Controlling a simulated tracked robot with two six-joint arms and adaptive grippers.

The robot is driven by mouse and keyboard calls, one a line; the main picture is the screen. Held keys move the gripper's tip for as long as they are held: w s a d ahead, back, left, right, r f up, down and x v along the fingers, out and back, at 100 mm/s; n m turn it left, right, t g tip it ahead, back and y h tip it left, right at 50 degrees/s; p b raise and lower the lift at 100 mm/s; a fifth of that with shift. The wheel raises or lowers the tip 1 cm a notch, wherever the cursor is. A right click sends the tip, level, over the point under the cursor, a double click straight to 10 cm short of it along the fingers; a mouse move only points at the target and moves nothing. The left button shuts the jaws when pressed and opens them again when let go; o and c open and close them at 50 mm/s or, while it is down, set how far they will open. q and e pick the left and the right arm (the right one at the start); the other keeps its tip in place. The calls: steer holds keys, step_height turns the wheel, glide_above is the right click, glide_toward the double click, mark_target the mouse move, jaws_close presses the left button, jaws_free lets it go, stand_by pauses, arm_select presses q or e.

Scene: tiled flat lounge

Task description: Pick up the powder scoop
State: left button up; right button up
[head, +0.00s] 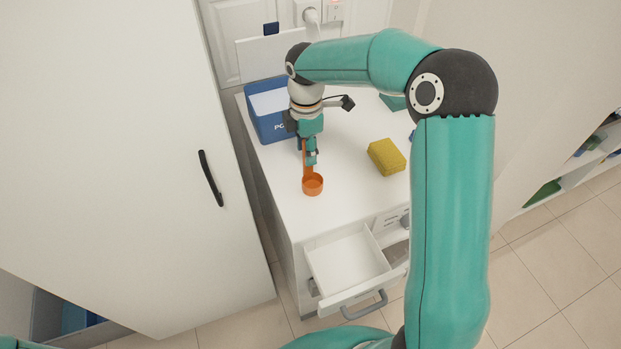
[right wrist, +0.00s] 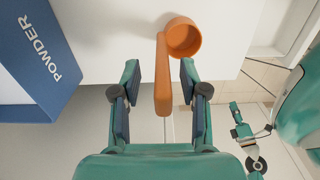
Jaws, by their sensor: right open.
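The orange powder scoop (head: 313,185) is on the white counter top near its front edge, its round cup toward the front and its handle toward the back. In the right wrist view the scoop (right wrist: 163,85) has its handle between my two finger pads, with a gap on each side. My right gripper (head: 310,158) points down over the handle and is open; its fingers also show in the right wrist view (right wrist: 160,88). My left gripper (right wrist: 241,127) seems to show small at the right of the wrist view; its jaws are too small to read.
A blue powder box (head: 267,122) stands behind and left of the scoop. A yellow sponge (head: 386,157) lies to the right. Below the counter top (head: 285,200), an empty white drawer (head: 348,262) is pulled out. A tall white cabinet door (head: 120,150) stands at the left.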

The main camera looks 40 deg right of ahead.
mark_target(312, 169)
steer(key=shift+s+d+f, duration=0.1)
steer(key=shift+f, duration=1.4)
steer(key=shift+c, duration=0.4)
jaws_close()
